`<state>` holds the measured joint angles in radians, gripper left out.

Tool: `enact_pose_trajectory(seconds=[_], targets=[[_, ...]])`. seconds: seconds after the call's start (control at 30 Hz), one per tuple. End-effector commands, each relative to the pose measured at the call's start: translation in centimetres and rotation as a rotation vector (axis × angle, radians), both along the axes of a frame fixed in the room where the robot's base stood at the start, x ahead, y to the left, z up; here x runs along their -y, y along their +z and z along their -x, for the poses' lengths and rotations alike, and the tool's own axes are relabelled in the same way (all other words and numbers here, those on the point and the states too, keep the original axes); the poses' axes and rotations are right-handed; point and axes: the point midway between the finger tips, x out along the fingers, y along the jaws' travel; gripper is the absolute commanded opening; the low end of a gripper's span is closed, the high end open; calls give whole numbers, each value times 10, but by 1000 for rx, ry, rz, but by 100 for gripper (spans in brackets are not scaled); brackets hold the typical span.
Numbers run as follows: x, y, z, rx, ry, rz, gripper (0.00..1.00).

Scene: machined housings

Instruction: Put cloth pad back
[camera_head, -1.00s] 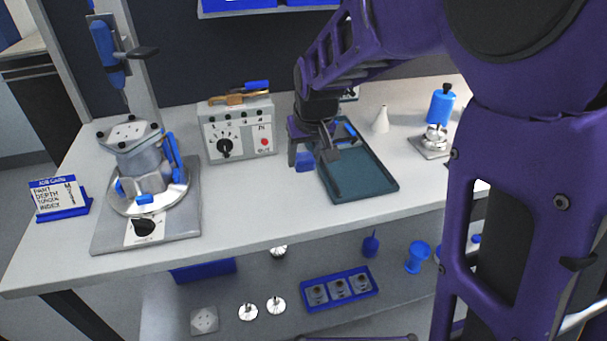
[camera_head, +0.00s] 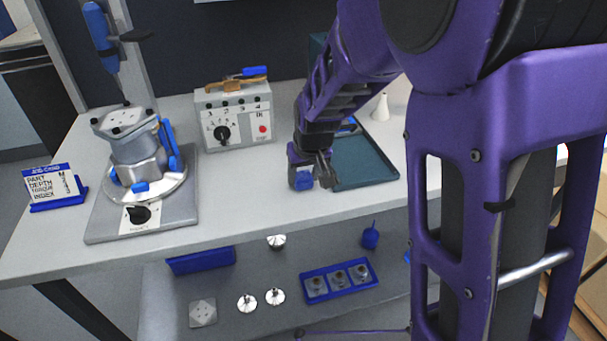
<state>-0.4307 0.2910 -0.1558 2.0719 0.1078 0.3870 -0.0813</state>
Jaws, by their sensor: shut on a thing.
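My gripper (camera_head: 311,181) is shut on a small blue block-like piece, which I take to be the cloth pad (camera_head: 303,180). It holds the pad over the front part of the bench, just left of the green tray (camera_head: 378,170). The fingers cover part of the pad, and I cannot tell whether it touches the bench top. My forearm and gripper hide the tray's left side. A blue item (camera_head: 347,127) shows at the back of the tray, partly hidden.
A grey control box (camera_head: 235,115) stands behind and left of my gripper. A round-based fixture (camera_head: 140,165) and a job card (camera_head: 53,187) are farther left. A white cone (camera_head: 381,107) stands behind the tray. Bench top (camera_head: 240,190) left of my gripper is clear. A lower shelf holds a blue parts tray (camera_head: 339,281).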

Motion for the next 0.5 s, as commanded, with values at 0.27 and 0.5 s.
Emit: enact_pose_trajectory(seconds=[0.27, 0.5], targets=[[0, -2, 0, -1, 0, 0, 84], [0, 0, 0, 0, 0, 0, 84]])
